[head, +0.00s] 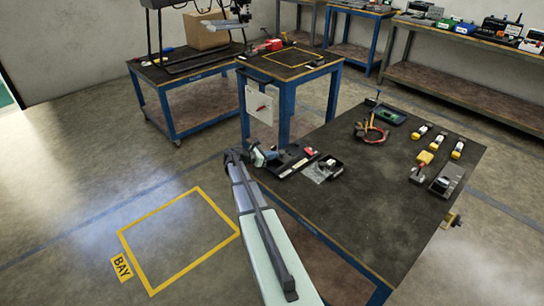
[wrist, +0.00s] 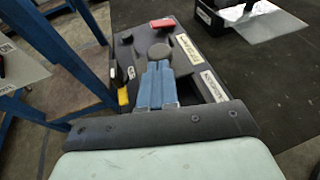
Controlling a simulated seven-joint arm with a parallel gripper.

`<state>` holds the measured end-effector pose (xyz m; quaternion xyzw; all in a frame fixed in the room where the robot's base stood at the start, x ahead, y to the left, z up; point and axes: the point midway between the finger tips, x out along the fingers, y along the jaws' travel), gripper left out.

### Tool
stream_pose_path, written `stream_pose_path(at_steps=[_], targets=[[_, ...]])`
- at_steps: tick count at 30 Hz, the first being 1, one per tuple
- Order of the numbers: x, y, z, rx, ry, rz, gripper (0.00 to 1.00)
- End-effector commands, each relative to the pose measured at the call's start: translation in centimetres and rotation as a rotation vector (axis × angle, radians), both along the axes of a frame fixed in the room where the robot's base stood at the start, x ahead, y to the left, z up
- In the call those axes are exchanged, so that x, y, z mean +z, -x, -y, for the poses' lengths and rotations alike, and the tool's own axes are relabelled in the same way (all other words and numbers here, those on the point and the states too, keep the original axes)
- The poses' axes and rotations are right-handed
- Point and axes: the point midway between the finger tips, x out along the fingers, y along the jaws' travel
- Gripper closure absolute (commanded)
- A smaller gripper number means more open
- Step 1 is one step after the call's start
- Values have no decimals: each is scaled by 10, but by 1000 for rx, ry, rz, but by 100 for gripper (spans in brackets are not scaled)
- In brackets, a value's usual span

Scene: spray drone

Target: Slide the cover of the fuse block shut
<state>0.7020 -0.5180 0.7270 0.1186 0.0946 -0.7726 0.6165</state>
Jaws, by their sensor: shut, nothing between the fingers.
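A small black block with a clear, pale plate beside it, which looks like the fuse block and its cover, stands near the table's left edge in the head view (head: 330,163). The clear plate (head: 317,174) lies at its near left side, and it seems to stick out from the block. In the wrist view the block (wrist: 212,14) is cut off at the top and the plate (wrist: 270,28) shows to its right. My gripper (wrist: 158,66) has its blue fingers together, empty, over a black tray and apart from the block. In the head view my gripper (head: 265,155) is partly hidden.
The black tray (head: 287,166) holds a red piece (wrist: 162,23), a yellow piece and a round grey knob (wrist: 160,51). On the dark table (head: 375,220), several yellow-and-white parts, a cable bundle (head: 370,131) and a grey box (head: 446,181) stand right and behind. The front is clear.

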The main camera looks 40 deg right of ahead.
Motion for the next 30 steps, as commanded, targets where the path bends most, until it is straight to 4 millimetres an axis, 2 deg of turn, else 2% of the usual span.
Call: stream_pose_path(at_steps=[4,9,12,23,26,30], targets=[[0,-1,14,-1,0,1,100],[0,-1,42,-1,0,1,100],[0,-1,49,0,0,0,100],[1,0,50,0,4,-2,100],[1,-2,44,1,4,-2,100],[1,-5,24,2,2,0,100]])
